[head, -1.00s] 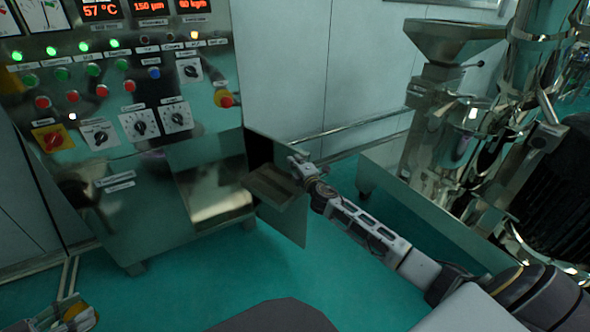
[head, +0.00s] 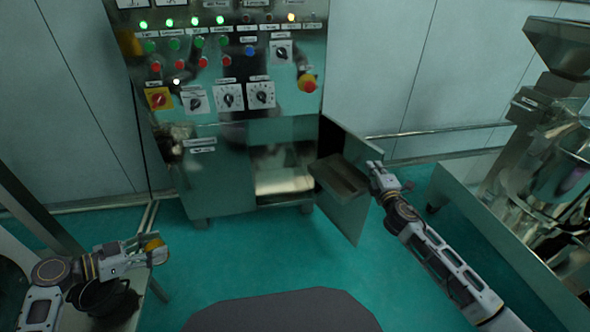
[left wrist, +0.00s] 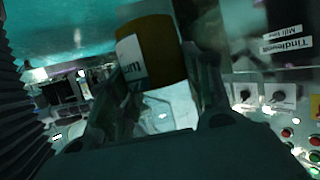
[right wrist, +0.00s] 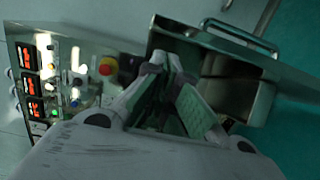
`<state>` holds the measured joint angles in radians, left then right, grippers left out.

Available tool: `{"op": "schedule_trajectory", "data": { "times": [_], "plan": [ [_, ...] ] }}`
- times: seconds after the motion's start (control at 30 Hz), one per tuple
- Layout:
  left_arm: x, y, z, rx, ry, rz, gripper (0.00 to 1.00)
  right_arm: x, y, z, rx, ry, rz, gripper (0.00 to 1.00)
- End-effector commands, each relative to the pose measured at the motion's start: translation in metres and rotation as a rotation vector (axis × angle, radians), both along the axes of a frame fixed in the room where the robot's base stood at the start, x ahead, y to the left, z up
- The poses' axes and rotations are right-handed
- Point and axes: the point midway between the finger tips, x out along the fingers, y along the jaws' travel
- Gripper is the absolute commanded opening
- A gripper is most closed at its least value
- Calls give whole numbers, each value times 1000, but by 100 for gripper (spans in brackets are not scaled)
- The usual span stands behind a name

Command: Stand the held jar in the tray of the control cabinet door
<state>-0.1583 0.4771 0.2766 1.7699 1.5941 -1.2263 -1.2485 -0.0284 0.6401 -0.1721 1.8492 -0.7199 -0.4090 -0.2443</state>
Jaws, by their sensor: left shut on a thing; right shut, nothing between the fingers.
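The held jar (head: 155,250) is orange-yellow. In the left wrist view the jar (left wrist: 157,50) shows a white label and sits between the fingers. My left gripper (head: 148,251) is shut on it at the lower left, well away from the cabinet. The control cabinet door (head: 352,205) stands open at the cabinet's right side. Its tray (head: 340,178) is a shallow box on the door's inner face and looks empty. My right gripper (head: 377,172) is shut and empty beside the door's free edge; I cannot tell whether it touches. The tray's inside is partly shadowed.
The control cabinet (head: 226,165) carries lit lamps, knobs and a red emergency button (head: 307,83). A steel machine (head: 545,150) stands at the right. A dark bowl-like thing (head: 103,297) sits below my left gripper. Green floor (head: 240,255) is clear before the cabinet.

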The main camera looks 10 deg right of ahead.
Motion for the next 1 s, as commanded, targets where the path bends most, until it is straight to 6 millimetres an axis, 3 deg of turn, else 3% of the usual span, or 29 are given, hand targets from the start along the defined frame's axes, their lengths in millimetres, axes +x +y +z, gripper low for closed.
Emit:
{"op": "schedule_trajectory", "data": {
  "times": [0.6, 1.0],
  "plan": [
    [0, 0, 0, -1, -1, 0, 20, -44, 8, -1, 1, 1, 7, 0],
    [0, 0, 0, -1, -1, 0, 20, -58, 10, 0, 1, 1, 8, 0]
  ]
}}
